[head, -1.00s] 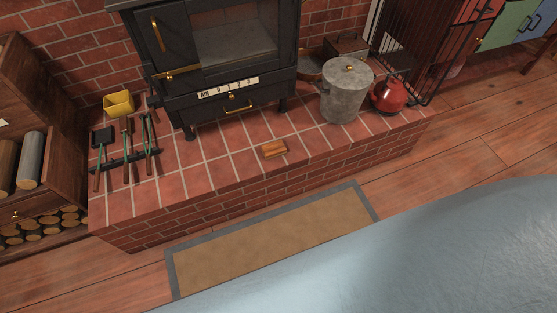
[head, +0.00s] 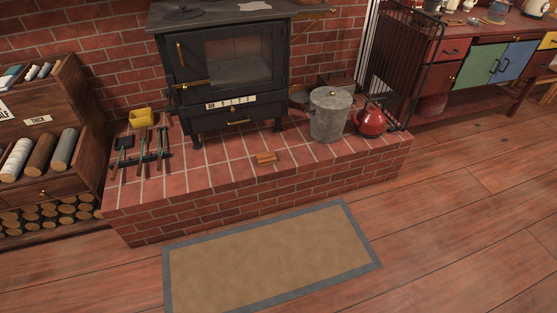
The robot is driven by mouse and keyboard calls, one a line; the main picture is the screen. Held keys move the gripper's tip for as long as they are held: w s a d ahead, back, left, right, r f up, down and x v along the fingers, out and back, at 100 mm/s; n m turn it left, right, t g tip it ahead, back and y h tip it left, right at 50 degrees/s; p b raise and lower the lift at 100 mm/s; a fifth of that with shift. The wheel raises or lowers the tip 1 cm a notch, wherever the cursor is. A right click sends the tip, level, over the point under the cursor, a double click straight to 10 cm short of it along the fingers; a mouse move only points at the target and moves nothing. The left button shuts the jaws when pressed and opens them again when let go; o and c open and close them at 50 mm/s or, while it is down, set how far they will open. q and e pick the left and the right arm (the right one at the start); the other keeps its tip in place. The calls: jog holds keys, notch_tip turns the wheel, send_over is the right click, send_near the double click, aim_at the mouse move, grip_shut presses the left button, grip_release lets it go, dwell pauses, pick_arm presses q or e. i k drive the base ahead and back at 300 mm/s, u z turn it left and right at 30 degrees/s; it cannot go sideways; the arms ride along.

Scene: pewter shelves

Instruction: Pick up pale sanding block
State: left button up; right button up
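A small orange-tan block (head: 266,158) lies on the tiled top of the brick hearth (head: 215,170), near its front edge and in front of the stove. It is too small to tell whether it is the pale sanding block. I see no other thing that I can make out as a sanding block. Neither of my grippers is in view.
A black stove (head: 228,75) stands on the hearth. A grey lidded bucket (head: 329,115) and red kettle (head: 370,120) are on its right, fire tools (head: 143,150) and a yellow container (head: 141,117) on its left. A tan mat (head: 270,258) lies on clear floor.

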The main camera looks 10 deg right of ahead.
aim_at(267, 158)
jog(key=z, duration=0.8)
jog(key=i, duration=1.9)
jog(key=u, duration=1.1)
jog(key=i, duration=0.35)
jog(key=u, duration=0.35)
